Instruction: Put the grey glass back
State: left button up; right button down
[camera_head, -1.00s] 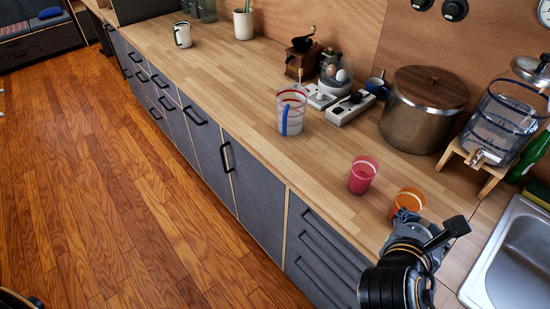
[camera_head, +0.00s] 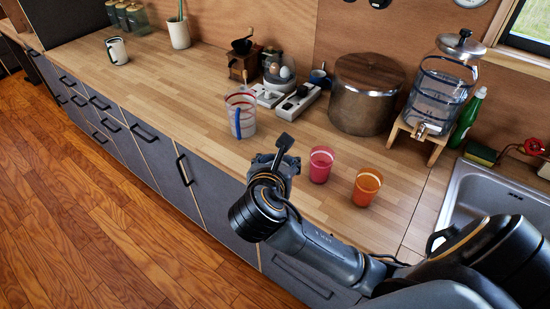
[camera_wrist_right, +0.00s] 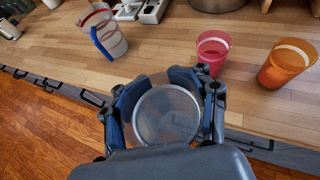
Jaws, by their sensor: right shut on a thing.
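The grey glass (camera_wrist_right: 166,118) is translucent and sits between the two fingers of my right gripper (camera_wrist_right: 165,97) in the right wrist view, its round end facing the camera. My right gripper (camera_head: 272,166) is shut on it, at the front edge of the wooden counter (camera_head: 190,85). In the head view the gripper mostly hides the glass. A pink glass (camera_head: 321,164) and an orange glass (camera_head: 366,187) stand upright on the counter, to the right of the gripper and apart from it. My left gripper is out of view.
A striped pitcher with a blue handle (camera_head: 241,114) stands behind the gripper. Further back are a coffee grinder (camera_head: 243,62), a large pot (camera_head: 365,95) and a water dispenser (camera_head: 440,85). A sink (camera_head: 490,195) lies at the right. The counter left of the pitcher is largely clear.

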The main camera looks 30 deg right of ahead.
jog(key=w+d+r+m+g+h, duration=0.2)
jog(key=w+d+r+m, duration=0.1)
jog(key=d, duration=0.5)
jog(key=w+d+f+p, duration=0.1)
jog(key=w+f, duration=0.3)
jog(key=w+d+f, duration=0.2)
jog(key=w+f, duration=0.2)
jog(key=w, duration=0.1)
jog(key=w+d+f+p, duration=0.1)
jog(key=w+f, duration=0.3)
jog(key=shift+w+d+p, duration=0.15)
jog(key=shift+d+p, duration=0.2)
jog(key=shift+f, duration=0.65)
jog(key=shift+c, duration=2)
grip_release()
jog(key=shift+f, duration=0.15)
